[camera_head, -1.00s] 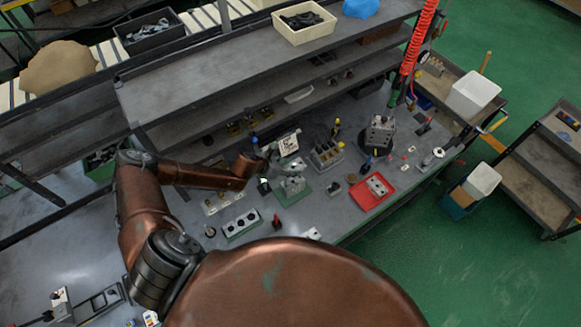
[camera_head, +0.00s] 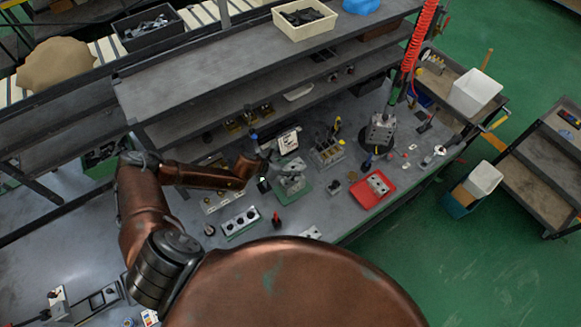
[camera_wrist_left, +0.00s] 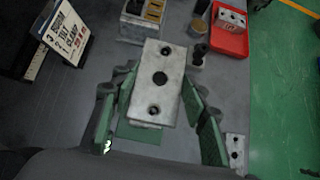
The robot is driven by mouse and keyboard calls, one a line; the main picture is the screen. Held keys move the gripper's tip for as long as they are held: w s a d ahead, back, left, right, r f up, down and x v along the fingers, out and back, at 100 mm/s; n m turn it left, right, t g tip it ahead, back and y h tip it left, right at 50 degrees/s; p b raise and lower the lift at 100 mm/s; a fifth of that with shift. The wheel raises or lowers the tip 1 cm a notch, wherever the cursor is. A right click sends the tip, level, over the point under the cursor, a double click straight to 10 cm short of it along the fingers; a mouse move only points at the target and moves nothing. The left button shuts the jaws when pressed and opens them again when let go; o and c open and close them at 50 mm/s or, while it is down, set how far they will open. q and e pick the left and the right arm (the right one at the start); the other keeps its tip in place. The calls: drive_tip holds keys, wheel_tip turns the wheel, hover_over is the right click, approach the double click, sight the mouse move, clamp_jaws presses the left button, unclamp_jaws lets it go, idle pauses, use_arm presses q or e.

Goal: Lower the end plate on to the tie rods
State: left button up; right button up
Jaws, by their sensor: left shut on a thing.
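The end plate (camera_wrist_left: 157,82) is a pale grey block with a large dark centre hole and a smaller hole near each end. My left gripper (camera_wrist_left: 158,95) has its green fingers on either side of it and is shut on it. In the head view the plate (camera_head: 294,166) and my left gripper (camera_head: 279,163) are above the grey valve stack (camera_head: 291,185) on a green base (camera_head: 297,196). In the wrist view the plate covers most of the stack, with the green base (camera_wrist_left: 140,132) partly showing. The tie rods and any gap to the plate cannot be made out. My right gripper is not in view.
A printed sign (camera_head: 288,142) stands behind the stack. A bin of parts (camera_head: 327,152) is to its right, then a red tray (camera_head: 362,199) holding a similar block. A three-holed block (camera_head: 240,222) lies at front left. The shelf (camera_head: 220,75) rises behind the bench.

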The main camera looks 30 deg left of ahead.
use_arm(q)
drive_tip(key=shift+f+b, duration=2.7)
drive_tip(key=shift+f, duration=1.05)
